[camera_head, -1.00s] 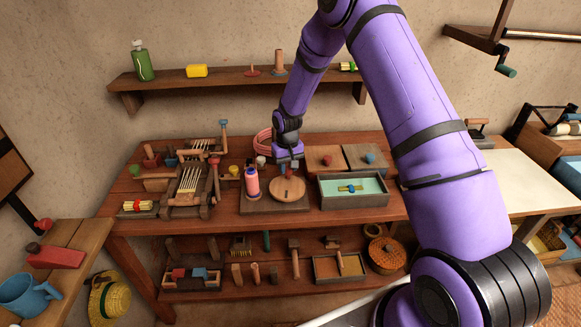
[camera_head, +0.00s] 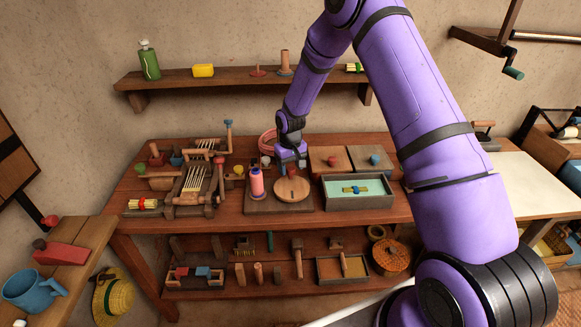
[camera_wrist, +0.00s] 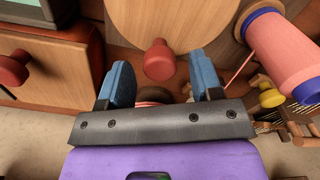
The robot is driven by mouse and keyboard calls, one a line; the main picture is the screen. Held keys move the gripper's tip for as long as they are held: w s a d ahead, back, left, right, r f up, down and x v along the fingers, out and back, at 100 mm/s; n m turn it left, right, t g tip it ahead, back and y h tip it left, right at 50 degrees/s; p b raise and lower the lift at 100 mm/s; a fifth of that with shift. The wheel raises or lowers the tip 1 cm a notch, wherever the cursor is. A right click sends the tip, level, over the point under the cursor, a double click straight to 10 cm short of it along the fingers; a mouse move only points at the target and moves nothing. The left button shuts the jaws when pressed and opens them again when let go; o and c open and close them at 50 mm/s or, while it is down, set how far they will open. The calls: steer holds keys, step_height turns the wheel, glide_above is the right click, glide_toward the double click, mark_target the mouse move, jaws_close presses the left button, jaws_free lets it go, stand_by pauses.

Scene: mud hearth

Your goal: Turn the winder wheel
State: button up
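The winder wheel is a round wooden disc (camera_head: 292,190) on a dark wooden base (camera_head: 262,207) on the bench. A red knob (camera_head: 291,172) stands at its back edge. In the wrist view the disc (camera_wrist: 185,18) fills the top middle, with the knob (camera_wrist: 159,60) at its lower edge. My gripper (camera_head: 291,163) is just behind and above the knob. Its blue fingers (camera_wrist: 158,68) are apart, one on each side of the knob in the wrist view; I see no contact. A pink spool (camera_head: 256,184) with blue ends stands left of the wheel.
A tray with a light green inside (camera_head: 334,203) is close on the right. Wooden boxes with red and blue knobs (camera_head: 345,159) are behind it. A loom-like frame (camera_head: 176,208) stands left. A shelf (camera_head: 215,82) runs along the wall behind.

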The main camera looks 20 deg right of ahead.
step_height(320, 180, up, 11)
stand_by(0.8)
steer(key=shift+f, duration=0.1)
